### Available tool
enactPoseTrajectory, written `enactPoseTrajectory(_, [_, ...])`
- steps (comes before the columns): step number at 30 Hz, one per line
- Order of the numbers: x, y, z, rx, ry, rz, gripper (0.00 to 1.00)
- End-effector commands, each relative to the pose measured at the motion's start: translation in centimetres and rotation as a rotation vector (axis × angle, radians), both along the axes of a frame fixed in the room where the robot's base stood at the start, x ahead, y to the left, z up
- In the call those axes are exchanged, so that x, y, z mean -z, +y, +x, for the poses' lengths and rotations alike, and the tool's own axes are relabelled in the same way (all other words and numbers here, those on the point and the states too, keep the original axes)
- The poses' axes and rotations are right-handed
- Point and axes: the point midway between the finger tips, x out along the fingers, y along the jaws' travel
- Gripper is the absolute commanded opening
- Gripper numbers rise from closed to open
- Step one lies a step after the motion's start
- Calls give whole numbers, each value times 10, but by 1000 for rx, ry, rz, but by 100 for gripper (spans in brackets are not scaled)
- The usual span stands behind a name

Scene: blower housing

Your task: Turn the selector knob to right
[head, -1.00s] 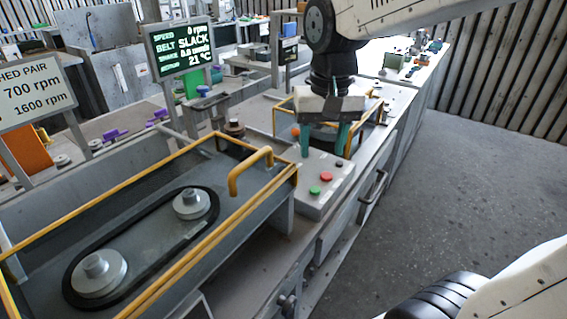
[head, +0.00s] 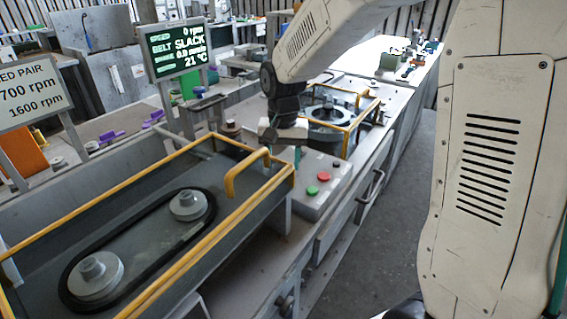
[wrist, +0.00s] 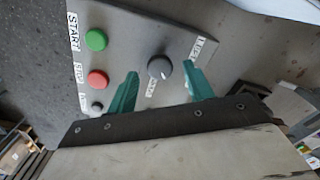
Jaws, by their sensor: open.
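The selector knob (wrist: 159,67) is a round dark grey knob with a pale pointer mark, on a grey control box (wrist: 135,30) in the wrist view. Small white labels sit beside it, too blurred to read surely. My gripper (wrist: 162,88) is open, with one teal finger on each side of the knob in that view. I see no contact; the height of the fingertips over the box is unclear. In the head view my gripper (head: 284,152) is over the far left part of the control box (head: 318,203) and hides the knob.
Green (head: 312,190) and red (head: 324,176) buttons and a small dark button sit on the same box. A yellow-railed belt housing (head: 232,180) with a raised handle stands close on the left. A screen (head: 178,50) reads 0 rpm and BELT SLACK. Open floor lies right.

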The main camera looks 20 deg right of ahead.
Motion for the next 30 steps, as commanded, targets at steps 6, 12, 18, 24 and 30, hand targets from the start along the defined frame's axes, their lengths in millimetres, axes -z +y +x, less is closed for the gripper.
enactPoseTrajectory(6, [12,0,0,-1,-1,0,52])
enactPoseTrajectory(12, [12,0,0,-1,-1,0,52])
enactPoseTrajectory(18, [12,0,0,-1,-1,0,7])
enactPoseTrajectory(24, [12,0,0,-11,-1,0,7])
enactPoseTrajectory(30, [12,0,0,-78,-2,0,7])
